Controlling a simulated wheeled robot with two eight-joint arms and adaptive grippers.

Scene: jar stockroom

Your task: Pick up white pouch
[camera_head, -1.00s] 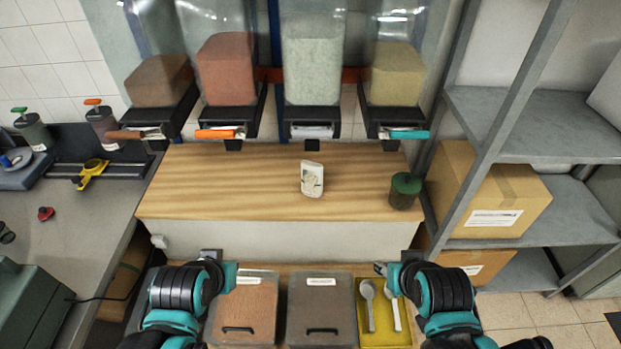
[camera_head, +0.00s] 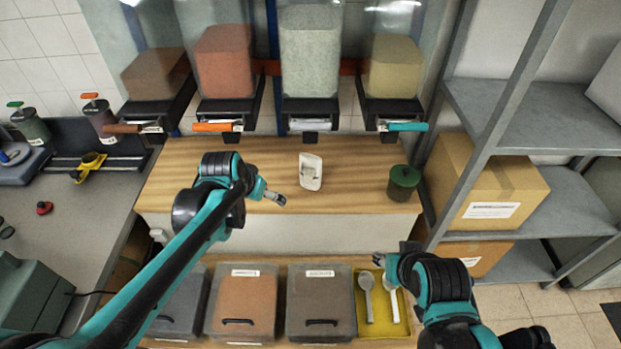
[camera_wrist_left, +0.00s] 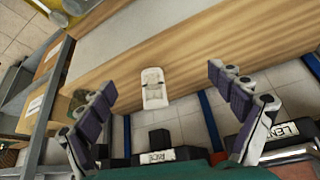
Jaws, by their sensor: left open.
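The white pouch (camera_head: 311,171) stands upright on the wooden counter (camera_head: 350,200), near its middle. In the left wrist view the pouch (camera_wrist_left: 154,88) lies between the two spread fingers, some way beyond them. My left gripper (camera_head: 276,198) is over the counter's front part, to the left of the pouch and apart from it. In the wrist view the left gripper (camera_wrist_left: 165,110) is open and empty. My right gripper (camera_head: 378,262) is low at the right, in front of the counter near the yellow tray; its finger opening is not clear.
Several dispensers, one with a teal handle (camera_head: 408,127), hang behind the counter. Lidded bins (camera_head: 320,303) and a yellow tray (camera_head: 372,328) with scoops sit below in front. A metal shelf (camera_head: 540,120) stands right.

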